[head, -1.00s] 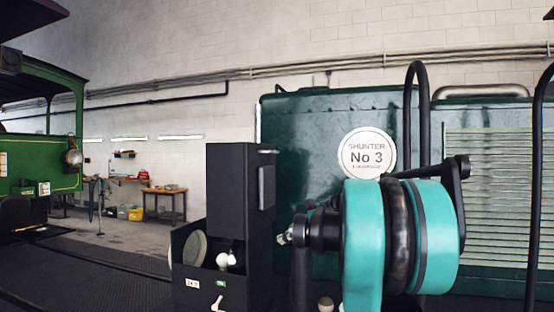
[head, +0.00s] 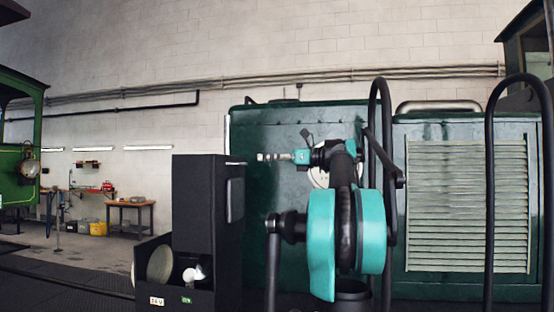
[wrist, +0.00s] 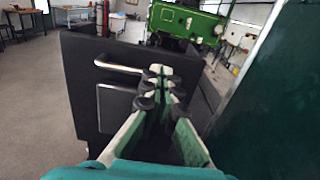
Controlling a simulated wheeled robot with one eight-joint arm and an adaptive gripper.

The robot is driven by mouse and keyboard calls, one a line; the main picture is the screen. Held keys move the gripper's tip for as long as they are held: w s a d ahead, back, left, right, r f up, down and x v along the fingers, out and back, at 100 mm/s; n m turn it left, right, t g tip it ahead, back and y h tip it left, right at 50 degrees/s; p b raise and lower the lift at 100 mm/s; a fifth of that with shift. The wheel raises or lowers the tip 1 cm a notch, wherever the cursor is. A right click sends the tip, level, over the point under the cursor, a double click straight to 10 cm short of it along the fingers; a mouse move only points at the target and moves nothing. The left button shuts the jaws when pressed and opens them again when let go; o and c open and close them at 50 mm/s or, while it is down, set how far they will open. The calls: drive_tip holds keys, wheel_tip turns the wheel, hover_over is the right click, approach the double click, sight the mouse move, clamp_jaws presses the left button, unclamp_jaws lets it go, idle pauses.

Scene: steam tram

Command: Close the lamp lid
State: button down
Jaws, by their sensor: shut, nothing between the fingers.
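The lamp is a black open-fronted box (head: 205,299) at the lower left of the head view, with a white bulb (head: 194,273) and a pale round disc (head: 160,264) inside. A tall black part, which looks like the raised lamp lid (head: 204,200), stands upright over it. In the wrist view the lid's black face (wrist: 85,60) carries a silver handle (wrist: 117,67). My gripper (head: 262,157) is shut and empty, pointing left, just right of the lid's top edge. In the wrist view its fingertips (wrist: 158,72) overlap the handle's right end; contact cannot be told.
A dark green locomotive body (head: 268,180) stands close behind my arm. Black handrails (head: 490,190) rise at the right. A green tram (head: 20,150), a workbench (head: 131,203) and a yellow bin (head: 98,229) are far left. The floor there has free room.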

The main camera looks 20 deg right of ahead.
sight(237, 158)
drive_tip(key=x, duration=0.7)
drive_tip(key=shift+a, duration=0.15)
